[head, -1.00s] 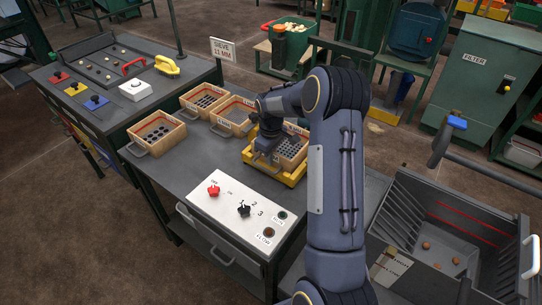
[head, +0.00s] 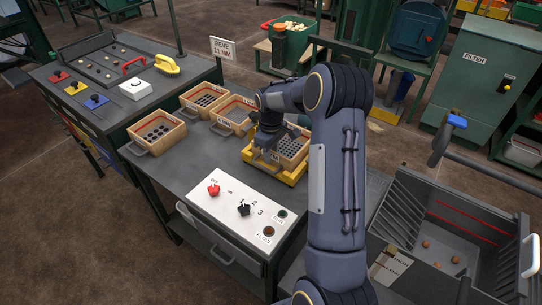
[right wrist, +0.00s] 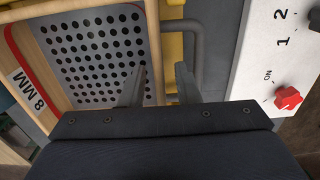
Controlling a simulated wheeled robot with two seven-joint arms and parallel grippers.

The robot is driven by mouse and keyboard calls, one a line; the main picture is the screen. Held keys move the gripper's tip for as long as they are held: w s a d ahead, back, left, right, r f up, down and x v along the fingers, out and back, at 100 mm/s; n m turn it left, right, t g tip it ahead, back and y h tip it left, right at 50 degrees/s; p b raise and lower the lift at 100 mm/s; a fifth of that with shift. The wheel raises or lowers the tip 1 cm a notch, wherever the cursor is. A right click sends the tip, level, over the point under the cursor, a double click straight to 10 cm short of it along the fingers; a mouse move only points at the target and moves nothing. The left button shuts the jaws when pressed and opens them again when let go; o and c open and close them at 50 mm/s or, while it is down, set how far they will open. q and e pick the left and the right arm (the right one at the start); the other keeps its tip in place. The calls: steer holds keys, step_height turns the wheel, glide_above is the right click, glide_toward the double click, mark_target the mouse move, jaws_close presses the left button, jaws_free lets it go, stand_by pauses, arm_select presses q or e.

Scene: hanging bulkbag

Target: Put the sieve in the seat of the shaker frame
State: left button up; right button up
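A wooden sieve (head: 291,149) with a grey perforated plate sits within the yellow shaker frame (head: 290,179) on the bench. In the right wrist view the sieve (right wrist: 95,50) carries an "8 MM" label. Whether the sieve is fully flat in the frame I cannot tell. A sign (head: 223,49) reads "SIEVE 11 MM". My left gripper is not in view.
Other wooden sieves stand on the bench: one with large holes (head: 158,132), one at the back (head: 204,99), and one beside the frame (head: 234,114). A control panel (head: 240,211) with red and black knobs lies in front. A grey bin (head: 440,240) stands at right.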

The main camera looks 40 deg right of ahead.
step_height(320, 180, up, 10)
steer(key=shift+a+r, duration=0.1)
steer(key=shift+r, duration=0.15)
steer(key=s+a+r+m+t+y, duration=0.25)
steer(key=s+a+r, duration=0.55)
steer(key=s+a, duration=0.4)
steer(key=s+a+f+m+t, duration=0.1)
steer(key=s+a+f, duration=0.1)
steer(key=s+a, duration=0.3)
steer(key=s+a+f+m+t+y, duration=0.1)
steer(key=s+a, duration=0.3)
steer(key=s, duration=0.6)
steer(key=shift+a+f+t, duration=0.4)
steer(key=shift+t, duration=0.15)
